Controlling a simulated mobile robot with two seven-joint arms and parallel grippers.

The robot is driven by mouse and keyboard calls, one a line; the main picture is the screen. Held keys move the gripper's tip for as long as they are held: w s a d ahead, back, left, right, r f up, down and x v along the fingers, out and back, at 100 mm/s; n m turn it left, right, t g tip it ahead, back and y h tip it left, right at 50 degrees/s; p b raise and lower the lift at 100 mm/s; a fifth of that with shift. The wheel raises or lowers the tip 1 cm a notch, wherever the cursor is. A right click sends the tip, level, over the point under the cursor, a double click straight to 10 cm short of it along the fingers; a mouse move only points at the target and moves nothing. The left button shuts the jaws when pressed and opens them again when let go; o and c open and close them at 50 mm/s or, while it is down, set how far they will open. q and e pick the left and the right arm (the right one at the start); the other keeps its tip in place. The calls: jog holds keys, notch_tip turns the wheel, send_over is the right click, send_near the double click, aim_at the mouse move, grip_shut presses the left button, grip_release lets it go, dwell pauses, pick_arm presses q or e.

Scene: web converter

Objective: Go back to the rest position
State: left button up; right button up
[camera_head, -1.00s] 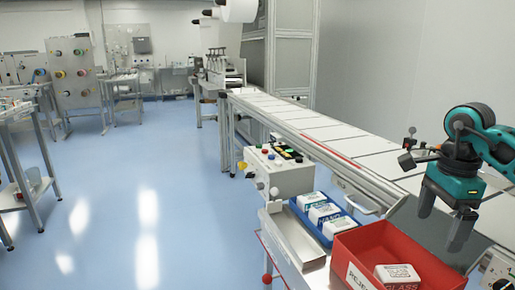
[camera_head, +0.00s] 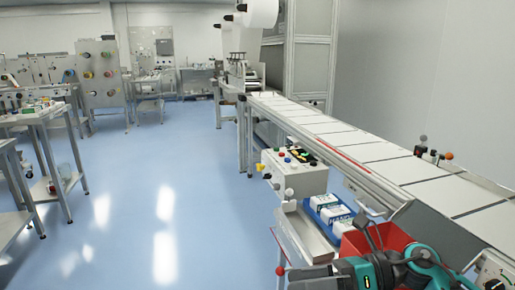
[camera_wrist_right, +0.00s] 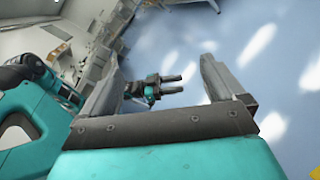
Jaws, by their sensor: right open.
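My right gripper (camera_wrist_right: 162,54) is open and empty in the right wrist view, its two grey fingers wide apart over the blue floor. In the head view my teal right arm is folded low at the bottom right edge, in front of the red bin (camera_head: 396,236). I cannot make out its jaws clearly there. My left gripper (camera_wrist_right: 181,83) shows small in the right wrist view, between the right fingers but farther off. Its two fingers are apart with nothing between them. It is not in the head view.
A conveyor (camera_head: 345,140) runs along the right. A control box (camera_head: 295,178) with coloured buttons stands at its near side. White packs (camera_head: 330,214) lie in a blue tray in front of it. The blue floor (camera_head: 180,180) is free in the middle; carts stand at the left.

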jog(key=s+d+f+m+t+h+p, duration=0.1)
jog(key=d+f+m+t+h, duration=0.3)
jog(key=m, duration=0.8)
jog(key=f+m+t+h+p, duration=0.25)
jog(key=m+t, duration=0.35)
jog(key=m, duration=0.5)
jog(key=s+d+f+m+t+h, duration=0.15)
jog(key=m+t+h, duration=0.35)
jog(key=m, duration=0.7)
pick_arm(q)
jog(key=shift+s+a+r+y+p, duration=0.4)
jog(key=shift+s+a+r+p, duration=0.25)
jog(key=shift+s+a+r, duration=0.4)
pick_arm(e)
jog(key=s+d+f+m+g+h, duration=0.1)
jog(key=s+d+f+m+g, duration=0.1)
jog(key=s+f+m, duration=0.2)
jog(key=s+d+f+m+g+h, duration=0.1)
jog(key=s+f+m+g, duration=0.2)
jog(key=f, duration=0.5)
jog(key=s+m, duration=0.1)
jog(key=s, duration=0.1)
jog(key=shift+s+d, duration=0.35)
jog(key=shift+s, duration=0.05)
